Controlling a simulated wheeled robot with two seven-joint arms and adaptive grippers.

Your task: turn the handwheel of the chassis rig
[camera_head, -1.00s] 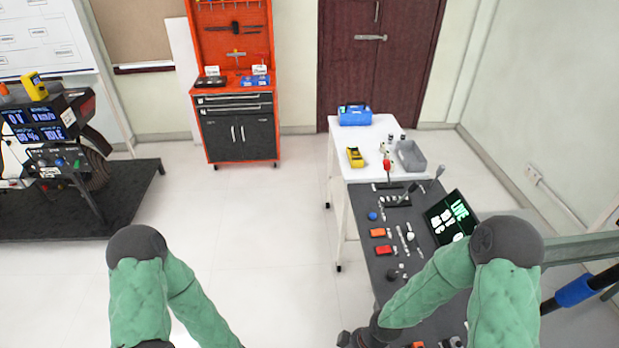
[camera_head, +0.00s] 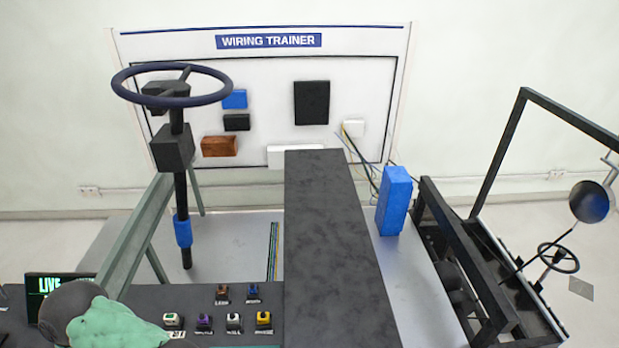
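A large dark wheel (camera_head: 171,86) with spokes sits on top of an upright black column at the left. The column has a black block and a blue sleeve (camera_head: 183,232) lower down. A smaller dark spoked wheel (camera_head: 558,258) is at the far right, by a black frame (camera_head: 489,290). I cannot tell for sure which of the two is the handwheel. Neither gripper shows. Only a green and dark arm link of mine is in view at the bottom left, well below the large wheel and apart from it.
A white wiring trainer board (camera_head: 270,60) stands at the back wall. A long dark beam (camera_head: 330,240) runs down the middle. A blue block (camera_head: 394,201) stands right of it. A dark panel (camera_head: 262,332) with coloured buttons and a lit screen (camera_head: 55,284) lies in front.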

